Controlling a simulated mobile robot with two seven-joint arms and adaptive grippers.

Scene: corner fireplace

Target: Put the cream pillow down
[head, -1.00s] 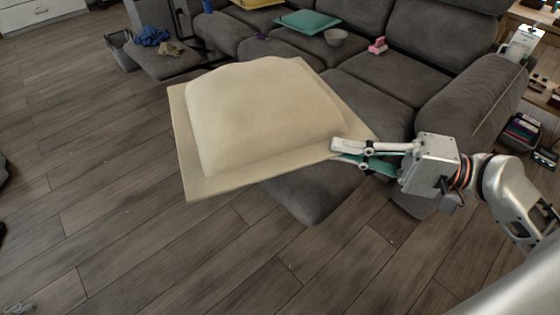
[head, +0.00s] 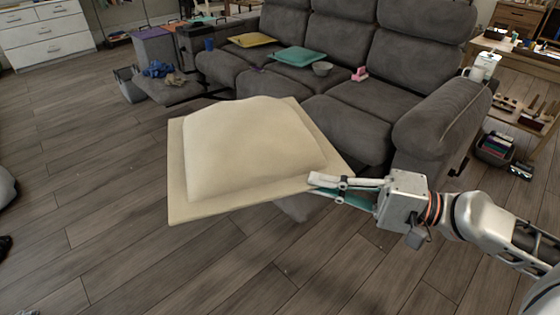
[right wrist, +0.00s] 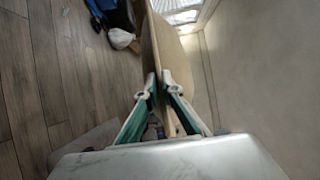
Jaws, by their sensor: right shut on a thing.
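The cream pillow (head: 250,150) is held out in front of the grey sofa, above the wooden floor, in the head view. It lies roughly flat, with its puffed side up. My right gripper (head: 312,187) is shut on the pillow's right front corner. In the right wrist view the pillow (right wrist: 165,60) shows edge-on between the two fingers of my right gripper (right wrist: 158,88). My left gripper is in neither view.
The grey sofa (head: 350,120) stands behind, with a yellow pillow (head: 252,40), a teal pillow (head: 300,57), a bowl (head: 323,69) and a pink object (head: 360,74) on its seats. A grey bin (head: 131,86) stands at the left. The wooden floor (head: 80,180) at left is clear.

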